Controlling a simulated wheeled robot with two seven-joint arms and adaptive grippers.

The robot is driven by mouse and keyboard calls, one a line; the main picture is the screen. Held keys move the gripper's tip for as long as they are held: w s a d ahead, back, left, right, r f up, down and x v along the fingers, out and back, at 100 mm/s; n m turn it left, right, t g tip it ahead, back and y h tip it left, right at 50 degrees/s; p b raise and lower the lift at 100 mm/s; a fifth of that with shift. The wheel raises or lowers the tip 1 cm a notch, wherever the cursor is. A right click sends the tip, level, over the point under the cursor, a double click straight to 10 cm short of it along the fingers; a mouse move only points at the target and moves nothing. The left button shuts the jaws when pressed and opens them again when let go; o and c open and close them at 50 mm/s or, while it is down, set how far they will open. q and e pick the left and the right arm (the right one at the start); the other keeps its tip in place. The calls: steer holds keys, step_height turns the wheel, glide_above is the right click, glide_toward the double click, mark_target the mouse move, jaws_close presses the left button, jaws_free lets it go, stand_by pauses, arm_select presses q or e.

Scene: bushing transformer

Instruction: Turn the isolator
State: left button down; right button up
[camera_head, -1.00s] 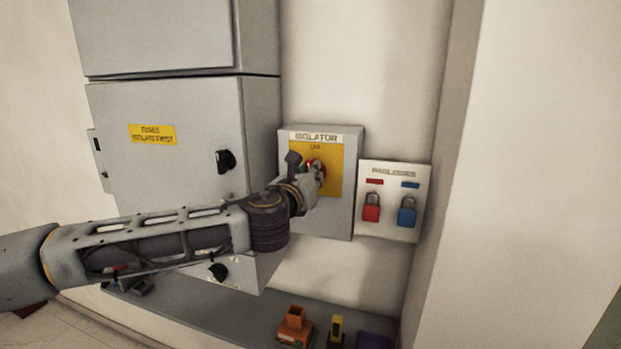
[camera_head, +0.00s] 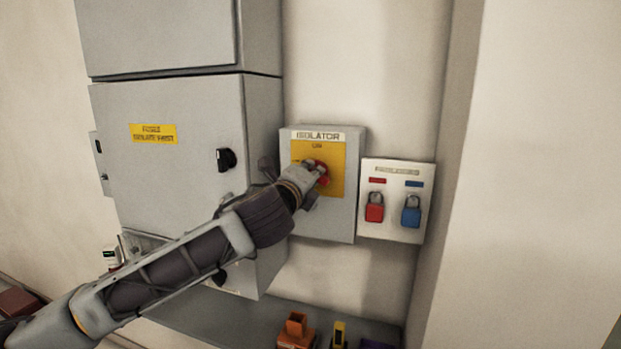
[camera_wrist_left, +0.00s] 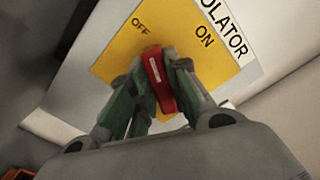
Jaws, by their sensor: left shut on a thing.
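The isolator (camera_head: 345,222) is a grey wall box with a yellow plate and an ON label at its top. Its red handle (camera_wrist_left: 158,80) shows between my fingers in the left wrist view, with a white line along it. The handle's far end points nearer to the OFF label (camera_wrist_left: 140,27) than to the ON label (camera_wrist_left: 204,35). My left gripper (camera_head: 318,172) is shut on the handle, one finger on each side. In the head view my fingers hide part of the handle. My right gripper is not in view.
A grey cabinet (camera_head: 170,185) with a black knob stands left of the isolator. A white padlock board (camera_head: 392,228) with a red and a blue padlock hangs close on the right. A shelf (camera_head: 240,318) below holds an orange item (camera_head: 297,330) and others.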

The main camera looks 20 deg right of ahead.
arm_select(q)
steer(key=n, duration=0.5)
steer(key=shift+w+f+b, duration=0.1)
steer(key=shift+f+b, duration=0.15)
steer(key=shift+b, duration=0.15)
steer(key=shift+n, duration=0.4)
steer(key=c, duration=1.4)
jaws_free()
steer(key=shift+a, duration=0.1)
steer(key=shift+o, duration=0.2)
steer(key=v, duration=1.2)
